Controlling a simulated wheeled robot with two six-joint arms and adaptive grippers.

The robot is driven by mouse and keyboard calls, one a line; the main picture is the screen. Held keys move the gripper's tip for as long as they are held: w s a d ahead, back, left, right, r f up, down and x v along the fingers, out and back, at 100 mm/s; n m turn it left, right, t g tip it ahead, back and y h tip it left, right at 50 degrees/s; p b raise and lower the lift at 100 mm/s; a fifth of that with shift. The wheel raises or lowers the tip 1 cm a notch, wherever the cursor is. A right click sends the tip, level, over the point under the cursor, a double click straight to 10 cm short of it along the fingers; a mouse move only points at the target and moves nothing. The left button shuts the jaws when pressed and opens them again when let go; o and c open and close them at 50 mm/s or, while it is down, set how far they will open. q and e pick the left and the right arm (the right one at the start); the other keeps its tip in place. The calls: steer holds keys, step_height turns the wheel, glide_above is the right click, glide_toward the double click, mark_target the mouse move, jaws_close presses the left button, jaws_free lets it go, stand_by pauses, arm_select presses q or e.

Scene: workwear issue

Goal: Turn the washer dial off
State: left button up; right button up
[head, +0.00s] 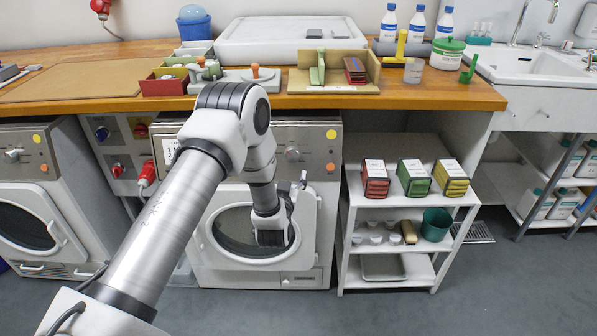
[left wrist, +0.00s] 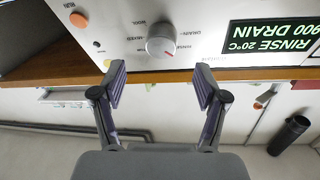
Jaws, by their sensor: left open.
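The washer (head: 305,262) stands under the counter in the middle of the head view. Its dial (head: 292,154) is on the upper panel, and a round grey dial also shows in the left wrist view (left wrist: 161,40), inverted, with a red mark toward its lower right. Words ring the dial; I cannot tell which one the mark selects. My left gripper (left wrist: 160,82) is open and empty, its two fingers apart just below the dial in that view. In the head view the left hand (head: 285,205) is in front of the washer door, below the dial. My right gripper is not in view.
A lit display (left wrist: 268,35) reads RINSE 20°C and DRAIN. An orange button (left wrist: 78,19) is on the same panel. A second washer (head: 35,215) is at left. A white shelf (head: 357,200) with boxes stands close on the right. The counter (head: 440,97) overhangs the panel.

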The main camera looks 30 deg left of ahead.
mark_target(292, 156)
arm_select(q)
steer(key=x, duration=0.7)
steer(key=shift+w+a+r, duration=0.1)
steer(key=shift+w+r, duration=0.25)
steer(key=shift+w, duration=0.05)
steer(key=shift+s, duration=0.1)
steer(key=c, duration=1.2)
